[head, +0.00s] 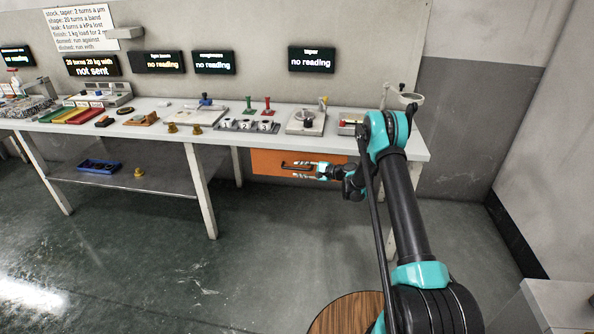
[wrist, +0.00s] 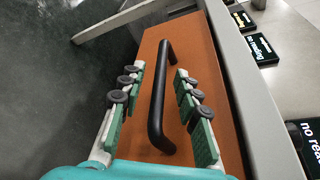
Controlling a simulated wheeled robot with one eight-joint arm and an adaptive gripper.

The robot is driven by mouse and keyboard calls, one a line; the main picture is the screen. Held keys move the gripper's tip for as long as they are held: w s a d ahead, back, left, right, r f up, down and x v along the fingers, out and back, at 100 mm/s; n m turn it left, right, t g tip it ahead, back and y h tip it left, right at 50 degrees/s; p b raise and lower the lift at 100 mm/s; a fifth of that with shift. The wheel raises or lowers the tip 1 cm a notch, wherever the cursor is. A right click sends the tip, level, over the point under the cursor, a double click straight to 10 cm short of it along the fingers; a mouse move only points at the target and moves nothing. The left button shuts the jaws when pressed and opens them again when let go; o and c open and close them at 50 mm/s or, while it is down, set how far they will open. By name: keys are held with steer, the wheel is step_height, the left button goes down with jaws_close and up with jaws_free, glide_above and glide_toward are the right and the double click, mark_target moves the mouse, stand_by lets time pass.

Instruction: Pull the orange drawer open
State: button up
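The orange drawer (head: 268,161) sits under the right part of the long bench, and its front looks flush under the bench top. In the wrist view its orange front (wrist: 204,68) fills the middle. Its black bar handle (wrist: 157,100) runs lengthwise between the two fingers of my gripper (wrist: 158,88). The fingers are spread, with gaps on both sides of the handle, and do not touch it. In the head view my gripper (head: 306,170) is at the handle (head: 290,165), and my arm reaches in from the right.
The bench top (head: 270,137) above the drawer carries several gauges and small fixtures. A bench leg (head: 200,192) stands left of the drawer. A lower shelf (head: 130,177) holds a blue tray (head: 98,166). A round wooden top (head: 345,316) is near my base. Floor before the drawer is clear.

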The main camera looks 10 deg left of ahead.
steer(key=shift+x, duration=0.8)
steer(key=shift+c, duration=0.3)
jaws_close()
